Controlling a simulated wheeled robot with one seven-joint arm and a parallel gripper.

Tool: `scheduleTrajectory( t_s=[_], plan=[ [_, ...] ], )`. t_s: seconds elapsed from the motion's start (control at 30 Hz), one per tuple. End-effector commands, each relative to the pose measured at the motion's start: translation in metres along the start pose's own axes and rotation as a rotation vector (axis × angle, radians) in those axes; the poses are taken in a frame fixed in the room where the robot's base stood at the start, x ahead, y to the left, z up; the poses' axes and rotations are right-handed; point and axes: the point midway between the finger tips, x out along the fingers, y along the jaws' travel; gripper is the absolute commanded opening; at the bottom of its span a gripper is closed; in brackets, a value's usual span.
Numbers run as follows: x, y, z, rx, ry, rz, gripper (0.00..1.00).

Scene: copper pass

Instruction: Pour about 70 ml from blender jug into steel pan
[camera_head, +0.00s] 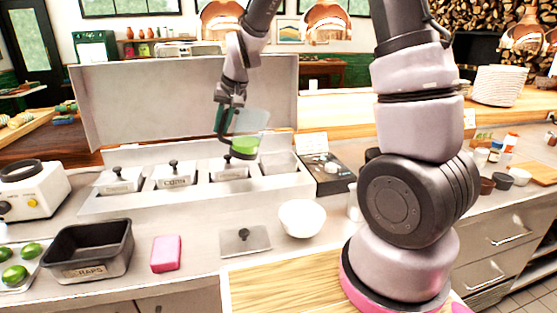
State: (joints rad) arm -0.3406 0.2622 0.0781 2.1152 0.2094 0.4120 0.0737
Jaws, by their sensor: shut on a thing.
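My gripper (228,104) is shut on the blender jug (252,121), at its dark handle side. The jug is see-through, with green liquid in its lower part. It is held up over the row of steel inserts and looks somewhat tilted; the exact angle is hard to tell. An open steel pan (281,162) sits at the right end of the row, just right of and below the jug. I cannot see its inside clearly, and no stream of liquid shows.
Lidded inserts (174,176) fill the row to the left, before a raised steel panel (180,100). A loose lid (245,240), white bowl (303,217), pink sponge (166,253) and black tray (88,250) stand in front. A dark scale-like device (328,172) is to the right.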

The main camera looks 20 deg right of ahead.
Motion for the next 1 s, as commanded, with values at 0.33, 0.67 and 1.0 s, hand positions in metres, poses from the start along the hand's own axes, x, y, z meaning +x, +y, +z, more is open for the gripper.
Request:
scheduleTrajectory(
  t_s=[0.33,0.67,1.0],
  plan=[
    [-0.015,0.015,-0.011,0.073,-0.028,-0.159,0.0],
    [-0.032,0.038,-0.024,0.17,-0.077,-0.389,0.0],
    [-0.033,0.052,-0.027,0.245,-0.12,-0.587,0.0]
  ],
)
